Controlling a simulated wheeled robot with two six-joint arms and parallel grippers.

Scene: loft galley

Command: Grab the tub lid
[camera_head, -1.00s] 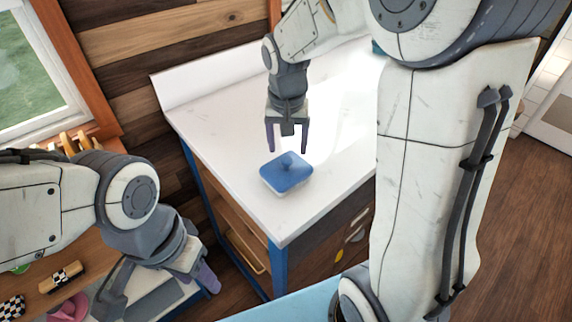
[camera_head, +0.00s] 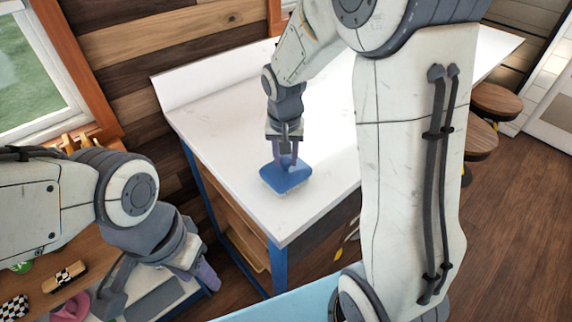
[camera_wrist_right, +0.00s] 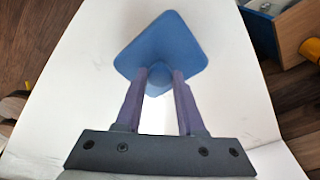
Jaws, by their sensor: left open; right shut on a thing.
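My right gripper (camera_head: 286,162) has come down from above and is shut on the lid's knob. In the right wrist view the blue lid (camera_wrist_right: 163,48) fills the top middle, and the two purple fingers (camera_wrist_right: 157,80) close on its round knob. My left gripper (camera_head: 165,290) is open and empty, low at the left, away from the counter.
The white counter (camera_head: 225,125) is clear around the tub. Open wooden drawers (camera_head: 246,247) show below its left side. A wooden shelf at lower left holds a checkered thing (camera_head: 66,277) and a pink thing (camera_head: 70,307). Round stools (camera_head: 495,100) stand at right.

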